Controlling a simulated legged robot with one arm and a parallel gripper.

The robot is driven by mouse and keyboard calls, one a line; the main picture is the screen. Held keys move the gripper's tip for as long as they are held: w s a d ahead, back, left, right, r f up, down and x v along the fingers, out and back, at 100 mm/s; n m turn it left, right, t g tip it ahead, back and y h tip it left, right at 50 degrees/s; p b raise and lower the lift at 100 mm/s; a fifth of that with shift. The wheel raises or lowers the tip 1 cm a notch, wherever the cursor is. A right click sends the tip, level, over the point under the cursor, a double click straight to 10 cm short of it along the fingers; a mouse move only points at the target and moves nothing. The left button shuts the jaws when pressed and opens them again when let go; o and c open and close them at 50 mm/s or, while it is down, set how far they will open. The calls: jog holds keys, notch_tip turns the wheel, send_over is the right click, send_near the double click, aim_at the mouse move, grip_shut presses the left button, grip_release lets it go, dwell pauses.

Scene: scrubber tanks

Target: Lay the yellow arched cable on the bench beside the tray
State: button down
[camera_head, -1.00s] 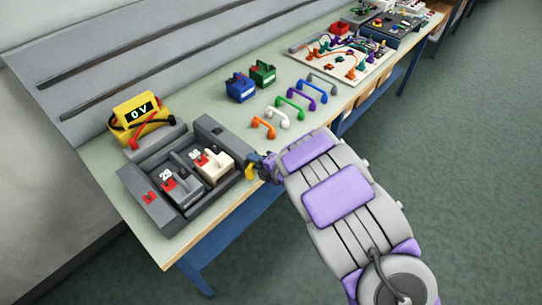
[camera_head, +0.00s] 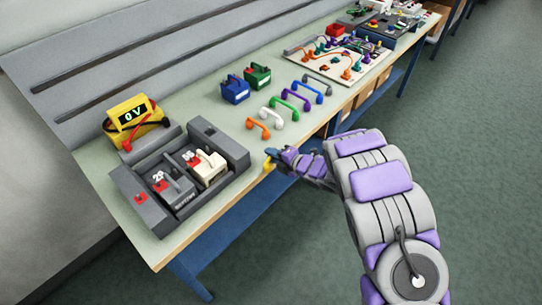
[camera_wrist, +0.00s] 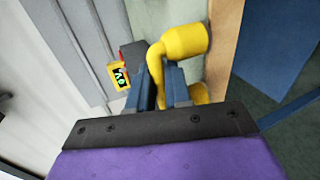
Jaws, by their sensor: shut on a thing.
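The yellow arched cable (camera_wrist: 183,42) is in my gripper (camera_wrist: 160,85), its thick ends showing to the right of the blue fingers in the wrist view. In the head view the yellow cable (camera_head: 269,164) is a small patch at the tip of my gripper (camera_head: 273,156), at the bench's front edge, right of the tray. Whether it touches the bench cannot be told. The dark grey tray (camera_head: 128,186) stands on the bench (camera_head: 218,118) at the left and holds a grey block (camera_head: 172,190) and a white block (camera_head: 209,165).
Orange (camera_head: 257,128), white (camera_head: 283,106), green, purple, blue and grey arched cables stand in a row beyond my gripper. Blue (camera_head: 235,91) and green boxes stand behind them. A yellow meter (camera_head: 134,113) reads 0 V behind the tray. Bare bench lies between tray and orange cable.

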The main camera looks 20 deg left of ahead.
jog(key=shift+d+r, duration=0.1)
jog(key=c, duration=1.1)
grip_release()
jog(key=shift+a+f, duration=0.3)
jog(key=shift+a, duration=0.3)
jog(key=shift+a+f, duration=0.25)
jog(key=shift+a, duration=0.35)
jog(key=shift+o, duration=0.2)
jog(key=shift+d+r, duration=0.25)
jog(key=shift+d, duration=0.55)
jog(key=shift+d+r, duration=0.3)
jog(key=shift+r, duration=0.05)
jog(key=p+v, duration=0.2)
jog(key=v, duration=0.8)
jog(key=shift+s+d, duration=0.25)
jog(key=shift+s, duration=0.2)
jog(key=shift+o, duration=1.3)
jog(key=shift+a, duration=0.2)
jog(key=o, duration=0.6)
jog(key=shift+d+r, duration=0.15)
jog(key=shift+d, duration=0.25)
jog(key=shift+o, duration=1)
jog(key=shift+a, duration=0.1)
